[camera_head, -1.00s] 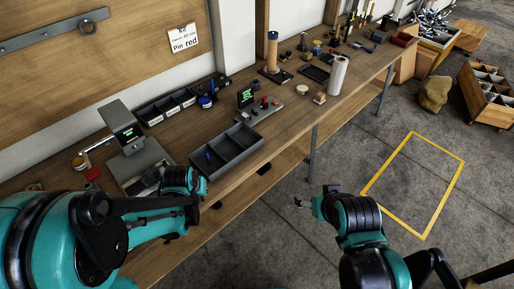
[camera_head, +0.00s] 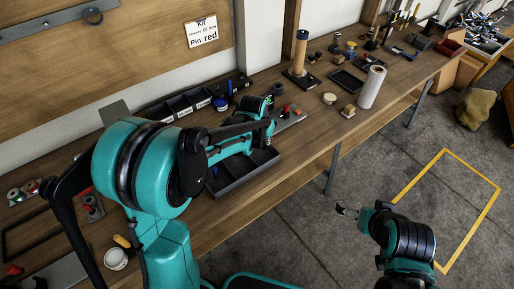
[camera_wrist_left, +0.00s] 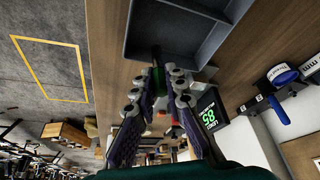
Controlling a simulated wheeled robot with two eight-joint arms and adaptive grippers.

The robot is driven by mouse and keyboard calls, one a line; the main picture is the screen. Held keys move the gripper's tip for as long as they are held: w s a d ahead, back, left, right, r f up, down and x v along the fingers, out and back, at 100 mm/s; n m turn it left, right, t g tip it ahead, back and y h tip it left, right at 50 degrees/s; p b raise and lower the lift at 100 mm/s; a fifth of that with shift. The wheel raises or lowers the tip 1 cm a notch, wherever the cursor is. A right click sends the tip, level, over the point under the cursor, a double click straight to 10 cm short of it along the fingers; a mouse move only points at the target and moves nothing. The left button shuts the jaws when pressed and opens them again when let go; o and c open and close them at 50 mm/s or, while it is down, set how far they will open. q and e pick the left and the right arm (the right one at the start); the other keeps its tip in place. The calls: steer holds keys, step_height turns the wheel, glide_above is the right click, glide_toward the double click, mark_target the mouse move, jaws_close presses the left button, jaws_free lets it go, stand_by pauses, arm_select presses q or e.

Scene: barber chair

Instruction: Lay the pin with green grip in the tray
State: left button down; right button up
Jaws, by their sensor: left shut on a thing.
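The pin with the green grip (camera_wrist_left: 158,80) is between the fingers of my left gripper (camera_wrist_left: 158,88) in the left wrist view. The gripper is shut on it, and the pin's dark end points toward the tray (camera_wrist_left: 205,48).
A row of dark bins (camera_head: 180,107) stands behind. A digital display (camera_wrist_left: 208,118) and a blue tape roll (camera_wrist_left: 284,74) are near the gripper. A white roll (camera_head: 372,87) stands farther right.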

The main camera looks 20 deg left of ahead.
arm_select(q)
steer(key=a+f+b, duration=0.1)
steer(key=f, duration=0.1)
steer(key=w+f, duration=0.1)
steer(key=f, duration=0.1)
steer(key=w+a+f+b, duration=0.1)
steer(key=f, duration=0.1)
steer(key=shift+a+f+b, duration=0.15)
steer(key=shift+a+b, duration=0.2)
steer(key=c, duration=1.9)
jaws_free()
steer(key=o, duration=0.3)
